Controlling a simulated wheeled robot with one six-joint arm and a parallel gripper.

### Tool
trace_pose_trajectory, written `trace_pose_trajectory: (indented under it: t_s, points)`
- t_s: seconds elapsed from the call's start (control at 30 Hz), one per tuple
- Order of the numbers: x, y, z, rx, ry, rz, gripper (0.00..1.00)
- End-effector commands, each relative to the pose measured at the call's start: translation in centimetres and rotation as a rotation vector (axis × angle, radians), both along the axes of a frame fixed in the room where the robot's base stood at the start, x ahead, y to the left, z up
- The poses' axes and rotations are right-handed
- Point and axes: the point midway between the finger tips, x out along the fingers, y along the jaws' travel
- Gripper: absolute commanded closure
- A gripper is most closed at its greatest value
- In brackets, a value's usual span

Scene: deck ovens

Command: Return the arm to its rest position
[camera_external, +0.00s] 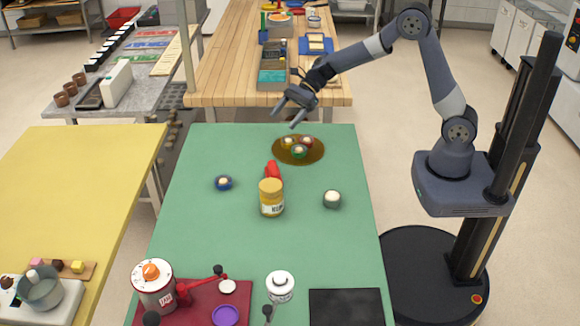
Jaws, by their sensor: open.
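My gripper (291,110) is open and empty. It hangs in the air near the far edge of the green table (190,262), beyond the brown round tray in the picture. My arm reaches left from its column, bent high at the elbow. The brown tray (281,158) holds several small items, among them one with a green rim and one with a red rim. The gripper appears apart from them.
A red mat (247,290) with a machine and a black slab (346,307) lie in front. A wooden table (222,82) stands behind.

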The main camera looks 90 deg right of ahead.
Motion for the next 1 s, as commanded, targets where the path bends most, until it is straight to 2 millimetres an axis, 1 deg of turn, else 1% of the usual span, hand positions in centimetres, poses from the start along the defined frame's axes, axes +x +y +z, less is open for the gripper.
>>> trace_pose_trajectory:
  t_s: [0.03, 0.5, 0.8, 1.0]
  points:
    - [0.6, 1.0, -0.2, 0.000, 0.000, 0.006, 0.27]
    - [5.3, 9.1, -0.6, 0.000, 0.000, 0.015, 0.27]
    - [7.5, 14.7, -0.7, 0.000, -0.001, 0.019, 0.27]
    - [8.6, 18.5, -0.5, -0.001, -0.001, 0.021, 0.27]
